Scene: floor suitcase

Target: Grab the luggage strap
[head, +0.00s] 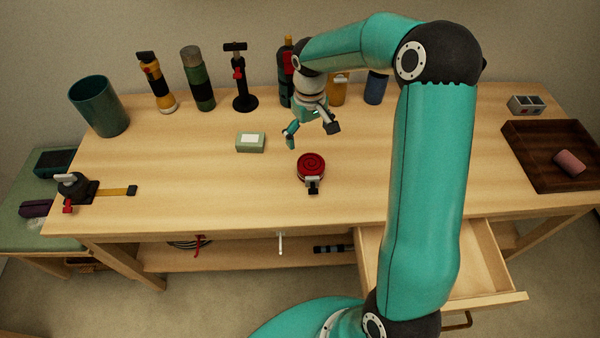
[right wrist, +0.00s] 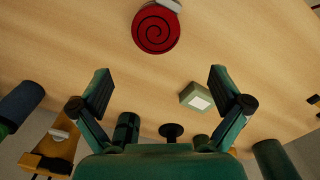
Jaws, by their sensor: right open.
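The luggage strap (head: 311,167) is a red rolled coil with a metal and black buckle at its near side. It lies flat on the middle of the wooden workbench. It also shows at the top of the right wrist view (right wrist: 155,30), its spiral face in sight and its buckle partly cut off. My right gripper (head: 312,130) is open and empty. It hangs above the bench, just behind the strap in the head view and apart from it. Its two spread fingers show in the right wrist view (right wrist: 160,85), with bare bench between them. My left gripper is not in view.
A small green box (head: 250,142) lies left of the strap. A green bin (head: 99,106), a flashlight-like yellow tool (head: 157,84) and several upright items line the back. A black clamp (head: 75,187) sits at left. A dark tray (head: 535,150) and an open drawer (head: 490,270) are at right.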

